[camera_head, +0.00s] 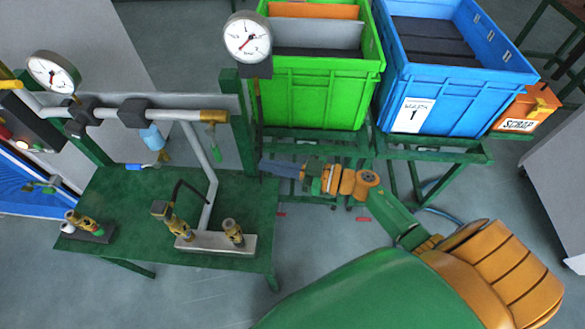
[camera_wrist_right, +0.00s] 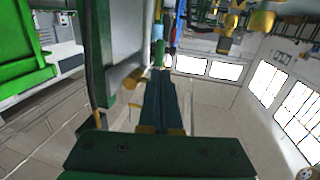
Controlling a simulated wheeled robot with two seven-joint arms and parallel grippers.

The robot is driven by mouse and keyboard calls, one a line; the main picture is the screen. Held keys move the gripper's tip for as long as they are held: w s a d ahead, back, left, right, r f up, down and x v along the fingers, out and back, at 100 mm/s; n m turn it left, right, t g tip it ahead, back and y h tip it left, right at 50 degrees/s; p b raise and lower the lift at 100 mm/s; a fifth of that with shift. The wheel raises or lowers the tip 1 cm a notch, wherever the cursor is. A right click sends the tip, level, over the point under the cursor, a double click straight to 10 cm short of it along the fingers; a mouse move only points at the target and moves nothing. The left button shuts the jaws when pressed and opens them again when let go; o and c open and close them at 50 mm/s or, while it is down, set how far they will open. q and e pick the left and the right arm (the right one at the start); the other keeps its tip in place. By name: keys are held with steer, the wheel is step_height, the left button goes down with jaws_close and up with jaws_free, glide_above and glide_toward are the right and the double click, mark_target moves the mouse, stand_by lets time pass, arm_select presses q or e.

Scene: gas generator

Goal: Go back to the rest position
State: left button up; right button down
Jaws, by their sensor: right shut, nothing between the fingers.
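My right gripper (camera_head: 268,165) is shut and empty. In the head view its arm comes in from the lower right, and its fingertips are beside the green post at the right end of the pipe rig. In the right wrist view the closed dark fingers (camera_wrist_right: 160,85) point away from the camera, close to a pale panel and a green post. I cannot tell whether they touch anything. My left gripper is not in view.
A green table (camera_head: 130,190) carries the pipe rig (camera_head: 170,115), brass valves and two gauges (camera_head: 247,38). Behind the arm stand a green crate (camera_head: 315,95) and a blue crate (camera_head: 455,95). An orange scrap bin (camera_head: 525,112) is at the right. Grey floor is open in front.

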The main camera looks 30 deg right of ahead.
steer(key=s+d+f+m+t+h, duration=0.2)
steer(key=d+f+m+h, duration=0.4)
steer(key=f, duration=0.4)
steer(key=s+d+f+m+g+h, duration=0.1)
steer(key=s+d+f+g+h, duration=0.15)
steer(key=s+f, duration=0.4)
steer(key=s+d+f+m+g+h, duration=0.1)
steer(key=s+f+g+h, duration=0.2)
steer(key=f, duration=0.6)
steer(key=s+a+f+g, duration=0.1)
steer(key=s+f+g, duration=0.1)
steer(key=s, duration=0.5)
steer(key=s+a+f+g+h, duration=0.1)
steer(key=s+a+f+g, duration=0.1)
steer(key=s+f, duration=0.3)
steer(key=s+a+f+g, duration=0.1)
steer(key=s+f+g, duration=0.2)
steer(key=s, duration=0.6)
steer(key=shift+s+a+f+n, duration=0.2)
steer(key=shift+s+a+n, duration=0.1)
steer(key=shift+s+n, duration=0.1)
